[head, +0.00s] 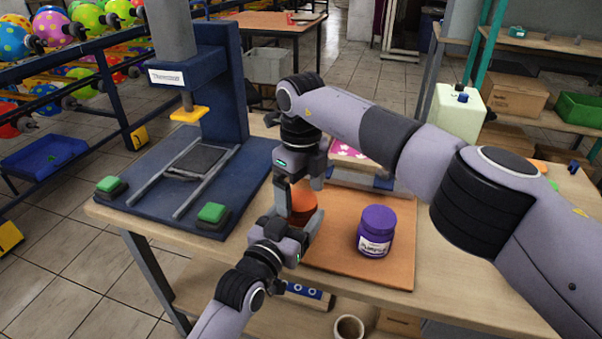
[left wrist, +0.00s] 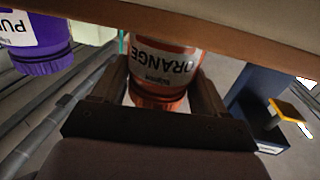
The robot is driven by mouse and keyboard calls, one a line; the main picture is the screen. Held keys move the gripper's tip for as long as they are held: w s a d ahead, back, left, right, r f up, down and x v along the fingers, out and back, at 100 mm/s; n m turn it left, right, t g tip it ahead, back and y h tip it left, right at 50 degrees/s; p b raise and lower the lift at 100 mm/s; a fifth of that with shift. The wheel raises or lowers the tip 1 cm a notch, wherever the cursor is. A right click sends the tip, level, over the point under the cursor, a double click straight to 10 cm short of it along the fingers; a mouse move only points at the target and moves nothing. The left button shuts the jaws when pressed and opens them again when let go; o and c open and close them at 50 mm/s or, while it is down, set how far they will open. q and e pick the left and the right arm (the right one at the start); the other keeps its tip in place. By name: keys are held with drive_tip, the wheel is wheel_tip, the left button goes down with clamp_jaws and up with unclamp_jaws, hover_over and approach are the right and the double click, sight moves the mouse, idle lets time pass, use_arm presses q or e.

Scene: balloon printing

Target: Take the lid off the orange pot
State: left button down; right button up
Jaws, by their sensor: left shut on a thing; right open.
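The orange pot (head: 302,205) stands at the left part of the orange-brown board, largely hidden by my grippers in the head view. The left wrist view shows it upside down, with its ORANGE label (left wrist: 165,65) between the two fingers. Its orange lid (left wrist: 158,102) appears to be on the pot. My left gripper (head: 302,228) is shut on the pot's body from the near side. My right gripper (head: 301,186) points down over the pot's top and is open, with fingers either side of the lid. Whether they touch it is hidden.
A purple pot (head: 375,232) with its lid on stands on the board (head: 340,258) to the right; it also shows in the left wrist view (left wrist: 38,40). A blue press (head: 222,80) stands at the left. A white container (head: 462,115) stands behind my right arm.

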drive_tip(key=shift+f, duration=0.5)
drive_tip(key=shift+c, duration=0.3)
drive_tip(key=c, duration=1)
drive_tip(key=shift+c, duration=0.2)
drive_tip(key=n, duration=0.5)
drive_tip(key=shift+n, duration=0.4)
drive_tip(key=o, duration=1.2)
drive_tip(key=shift+c, duration=0.2)
drive_tip(key=shift+r, duration=0.1)
